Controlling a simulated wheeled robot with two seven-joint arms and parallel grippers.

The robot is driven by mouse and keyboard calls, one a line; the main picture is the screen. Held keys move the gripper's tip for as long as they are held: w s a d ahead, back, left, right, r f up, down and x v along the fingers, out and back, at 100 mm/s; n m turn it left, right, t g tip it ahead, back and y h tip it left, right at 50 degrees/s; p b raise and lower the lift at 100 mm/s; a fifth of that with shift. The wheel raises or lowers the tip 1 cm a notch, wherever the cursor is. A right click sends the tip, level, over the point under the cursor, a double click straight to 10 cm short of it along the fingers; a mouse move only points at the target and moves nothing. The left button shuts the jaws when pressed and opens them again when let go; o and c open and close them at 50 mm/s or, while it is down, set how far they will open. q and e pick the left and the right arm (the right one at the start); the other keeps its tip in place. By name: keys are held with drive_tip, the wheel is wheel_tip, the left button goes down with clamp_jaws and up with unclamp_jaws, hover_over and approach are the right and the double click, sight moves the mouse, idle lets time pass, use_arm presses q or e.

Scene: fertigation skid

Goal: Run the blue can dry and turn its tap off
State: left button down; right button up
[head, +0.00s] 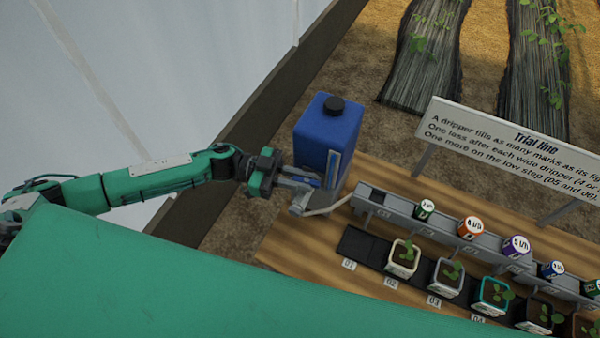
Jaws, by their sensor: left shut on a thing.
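The blue can (322,138) stands upright on the wooden board with a black cap on top. A pale level strip (333,170) runs down its front side; I cannot read the level. My left gripper (300,183) reaches in from the left and is shut at the can's lower front, where the tap sits. The tap is mostly hidden by the fingers, so its handle position does not show. A grey fitting (300,203) and a pale hose (328,208) lead from there to the grey rail. My right gripper is not in view.
The grey rail (400,213) carries several coloured drippers, such as an orange one (470,228). Below are several potted seedlings (403,258) and an empty place at 01 (360,243). A sign titled Trial line (510,150) stands behind. Bare soil lies behind the can.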

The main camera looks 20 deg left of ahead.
use_arm(q)
drive_tip(key=t, duration=0.1)
drive_tip(key=n+t+p, duration=0.1)
drive_tip(key=shift+s+r+n+t+p, duration=0.25)
drive_tip(key=shift+n+t+p, duration=0.1)
drive_tip(key=shift+n+t, duration=0.05)
drive_tip(key=n+t+p, duration=0.1)
drive_tip(key=t, duration=0.1)
drive_tip(key=shift+s+f+n+t+y, duration=0.1)
drive_tip(key=shift+n+t+y, duration=0.3)
drive_tip(key=shift+s+d+n+t+y+p, duration=0.1)
drive_tip(key=shift+n+t+y+p, duration=0.45)
drive_tip(key=shift+n+t, duration=0.45)
drive_tip(key=n+t+y, duration=0.1)
drive_tip(key=t, duration=0.1)
drive_tip(key=n+t+y, duration=0.1)
drive_tip(key=shift+s+d+f+t+p, duration=0.1)
drive_tip(key=shift+s+t+p, duration=0.05)
drive_tip(key=shift+t+p, duration=0.25)
drive_tip(key=n+t+y, duration=0.2)
drive_tip(key=n+y, duration=0.1)
drive_tip(key=shift+d+t, duration=0.1)
drive_tip(key=shift+t, duration=0.3)
drive_tip(key=shift+s+d+n+t+y, duration=0.15)
drive_tip(key=shift+n+t+y, duration=0.9)
drive_tip(key=shift+y, duration=0.6)
drive_tip(key=shift+d+n+t+y, duration=0.1)
drive_tip(key=shift+n+t+y, duration=0.45)
drive_tip(key=shift+n+y, duration=0.7)
drive_tip(key=shift+y, duration=0.65)
